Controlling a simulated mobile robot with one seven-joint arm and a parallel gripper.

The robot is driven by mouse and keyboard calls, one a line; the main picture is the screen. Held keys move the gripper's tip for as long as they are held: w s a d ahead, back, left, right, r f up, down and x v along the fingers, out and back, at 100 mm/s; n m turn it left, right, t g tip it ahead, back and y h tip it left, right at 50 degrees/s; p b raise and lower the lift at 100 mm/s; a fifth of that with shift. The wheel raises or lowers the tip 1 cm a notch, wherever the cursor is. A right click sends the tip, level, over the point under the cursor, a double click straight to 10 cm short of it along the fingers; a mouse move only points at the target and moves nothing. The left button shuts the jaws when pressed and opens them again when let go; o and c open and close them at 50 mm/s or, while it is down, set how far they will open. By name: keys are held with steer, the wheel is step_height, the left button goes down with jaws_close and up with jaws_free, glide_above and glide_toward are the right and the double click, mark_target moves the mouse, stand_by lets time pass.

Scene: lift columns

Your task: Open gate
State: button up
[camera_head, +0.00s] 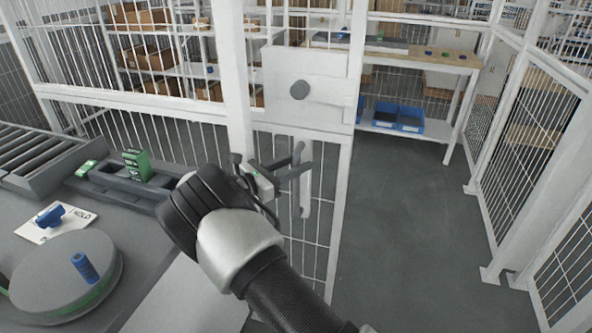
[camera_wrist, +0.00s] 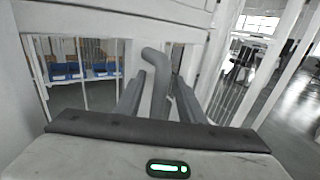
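A pale upright handle piece (camera_head: 305,200) shows below the plate, partly behind my fingers. My gripper (camera_head: 302,162) is in front of it, fingers apart and pointing at the gate. In the wrist view a grey bent lever handle (camera_wrist: 155,62) stands between the two fingers of my gripper (camera_wrist: 160,95). Narrow gaps seem to show on both sides of it. Whether a finger touches it is unclear.
Open grey floor (camera_head: 400,220) lies right of the gate's edge, bounded by a mesh fence (camera_head: 525,140). A bench with blue bins (camera_head: 410,118) stands beyond. On the left are a worktop with a round turntable (camera_head: 65,275), a green box (camera_head: 137,163) and a roller conveyor (camera_head: 35,150).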

mark_target(294, 153)
steer(key=r, duration=0.2)
steer(key=r+p, duration=0.1)
steer(key=r, duration=0.2)
steer(key=w+r, duration=0.1)
steer(key=r, duration=0.1)
steer(key=shift+a+r, duration=0.1)
steer(key=shift+r, duration=0.25)
steer(key=shift+y, duration=0.5)
steer(key=f, duration=0.2)
steer(key=s+f, duration=0.1)
steer(key=f, duration=0.1)
steer(key=shift+a+f, duration=0.2)
steer(key=shift+f, duration=0.1)
steer(key=shift+s+r, duration=0.15)
steer(key=shift+r, duration=0.1)
steer(key=shift+p+v, duration=0.4)
steer(key=shift+v, duration=0.85)
steer(key=shift+s+a+f+n, duration=0.15)
steer(key=shift+s+a+f, duration=0.1)
steer(key=shift+s+a, duration=0.25)
steer(key=shift+s+a+f+n, duration=0.15)
steer(key=shift+s+a+f, duration=0.1)
steer(key=shift+s+a, duration=0.25)
steer(key=f+v, duration=0.1)
steer(key=v, duration=1.4)
steer(key=shift+f+p, duration=0.2)
steer(key=shift+p, duration=0.25)
steer(key=shift+a+g, duration=0.1)
steer(key=shift+g, duration=0.2)
